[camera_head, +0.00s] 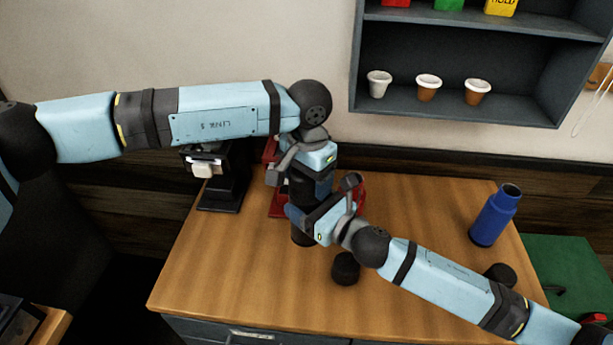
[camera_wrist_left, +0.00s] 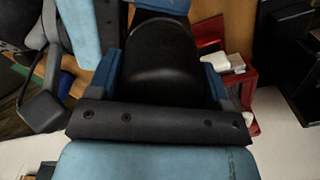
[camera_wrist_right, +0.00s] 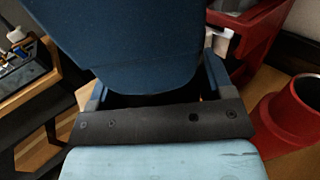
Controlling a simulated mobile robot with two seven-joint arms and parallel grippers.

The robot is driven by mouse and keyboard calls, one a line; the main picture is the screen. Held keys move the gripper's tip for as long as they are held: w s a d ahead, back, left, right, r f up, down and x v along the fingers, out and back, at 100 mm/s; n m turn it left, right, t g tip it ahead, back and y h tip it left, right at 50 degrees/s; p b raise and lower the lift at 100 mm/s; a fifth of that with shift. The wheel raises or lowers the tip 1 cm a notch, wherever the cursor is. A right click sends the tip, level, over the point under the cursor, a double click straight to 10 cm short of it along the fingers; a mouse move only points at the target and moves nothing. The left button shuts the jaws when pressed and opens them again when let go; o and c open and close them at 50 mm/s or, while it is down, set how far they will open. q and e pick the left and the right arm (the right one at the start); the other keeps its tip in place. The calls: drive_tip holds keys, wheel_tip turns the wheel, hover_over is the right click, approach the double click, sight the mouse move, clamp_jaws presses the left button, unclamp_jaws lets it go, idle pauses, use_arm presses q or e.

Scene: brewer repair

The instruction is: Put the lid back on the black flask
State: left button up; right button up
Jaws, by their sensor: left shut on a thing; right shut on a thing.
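The black flask (camera_head: 302,191) stands upright over the counter, partly hidden by both my grippers. My left gripper (camera_head: 312,176) is shut on its upper part; the dark rounded body fills the jaws in the left wrist view (camera_wrist_left: 160,60). My right gripper (camera_head: 305,222) is shut on it lower down, where my other gripper hides most of it in the right wrist view. I cannot tell whether its base touches the counter. A small black lid-like piece (camera_head: 345,268) lies in front of the flask. Another dark lid-like piece (camera_head: 500,275) lies at the right.
An open blue flask (camera_head: 495,216) stands on the wooden counter (camera_head: 225,265) at right. A black brewer (camera_head: 222,185) stands at the back left, with red equipment (camera_head: 277,205) beside it. A wall shelf (camera_head: 450,110) holds cups. The counter's front left is clear.

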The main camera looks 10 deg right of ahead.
use_arm(q)
drive_tip(key=m, duration=0.3)
drive_tip(key=shift+m, duration=0.3)
drive_tip(key=o, duration=0.9)
drive_tip(key=shift+r, duration=0.15)
drive_tip(key=shift+r, duration=2.15)
drive_tip(key=shift+c, duration=0.4)
